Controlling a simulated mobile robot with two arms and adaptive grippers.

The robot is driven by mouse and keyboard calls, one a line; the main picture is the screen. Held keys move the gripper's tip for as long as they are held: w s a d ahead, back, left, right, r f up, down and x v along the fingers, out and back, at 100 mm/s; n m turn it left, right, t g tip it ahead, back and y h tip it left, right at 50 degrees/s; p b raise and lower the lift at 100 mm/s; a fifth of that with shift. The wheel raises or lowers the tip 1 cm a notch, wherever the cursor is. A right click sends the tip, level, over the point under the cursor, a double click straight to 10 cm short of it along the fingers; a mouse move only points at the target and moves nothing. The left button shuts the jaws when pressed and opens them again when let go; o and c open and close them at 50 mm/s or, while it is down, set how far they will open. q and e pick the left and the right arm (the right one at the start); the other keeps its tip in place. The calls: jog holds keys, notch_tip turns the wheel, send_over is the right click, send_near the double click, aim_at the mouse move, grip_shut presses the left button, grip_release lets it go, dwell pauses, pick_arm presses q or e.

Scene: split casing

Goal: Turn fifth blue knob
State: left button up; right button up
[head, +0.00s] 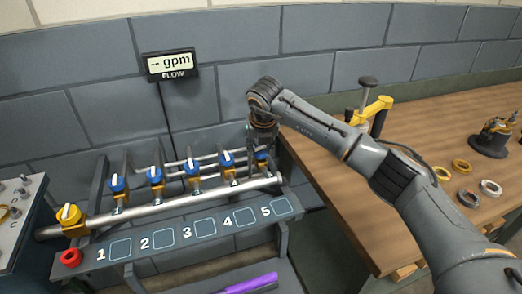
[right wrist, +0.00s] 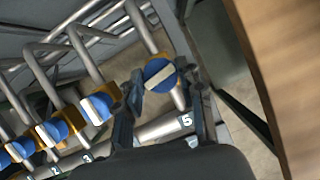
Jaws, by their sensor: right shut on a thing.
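The fifth blue knob (head: 261,156) sits at the right end of the valve row, above the number 5 on the label strip (head: 188,234). My right gripper (head: 262,150) reaches down over it and partly hides it in the head view. In the right wrist view the blue knob (right wrist: 160,76) with its white bar lies between the fingers of my right gripper (right wrist: 162,92), which is shut on it. Its white bar points a different way from the bar on the neighbouring fourth knob (right wrist: 97,108). My left gripper is not in view.
Several other blue knobs, such as the first (head: 117,184), stand to the left along the silver pipe (head: 150,208). A yellow valve (head: 70,214) and red cap (head: 71,257) are at the far left. The flow display (head: 171,65) shows dashes. A wooden bench (head: 440,130) stands right.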

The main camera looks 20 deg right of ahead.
jog(key=shift+a+m+h+b, duration=0.1)
jog(key=shift+m+h+b, duration=0.35)
jog(key=shift+m, duration=0.55)
jog(key=o, duration=1.2)
jog(key=v, duration=1.2)
jog(key=shift+w+r, duration=0.1)
jog(key=shift+w, duration=0.1)
jog(key=shift+g, duration=0.3)
